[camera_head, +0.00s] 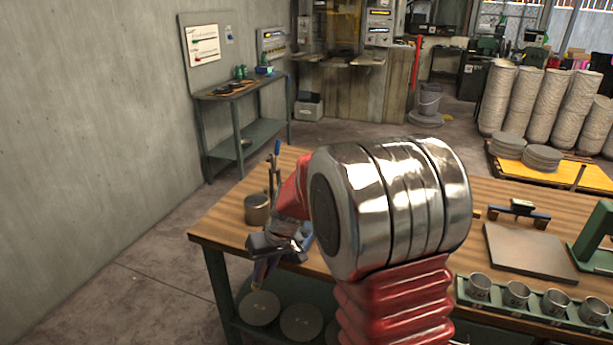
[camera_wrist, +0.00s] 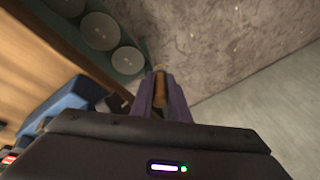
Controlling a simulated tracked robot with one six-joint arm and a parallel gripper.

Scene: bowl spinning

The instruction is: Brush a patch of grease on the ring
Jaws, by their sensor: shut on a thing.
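My gripper (camera_head: 262,272) hangs just past the left end of the wooden workbench (camera_head: 225,222), pointing down toward the lower shelf. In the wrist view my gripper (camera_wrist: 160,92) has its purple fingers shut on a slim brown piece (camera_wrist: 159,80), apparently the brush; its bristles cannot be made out. A metal pot (camera_head: 257,209) stands on the bench's left end, behind the gripper. I cannot make out the ring or a grease patch; my arm hides much of the bench's middle.
Round grey discs (camera_head: 260,308) lie on the green shelf below the bench; they also show in the wrist view (camera_wrist: 101,31). A flat plate (camera_head: 528,252) and a green rack with metal cups (camera_head: 517,293) occupy the bench's right side. Floor to the left is clear.

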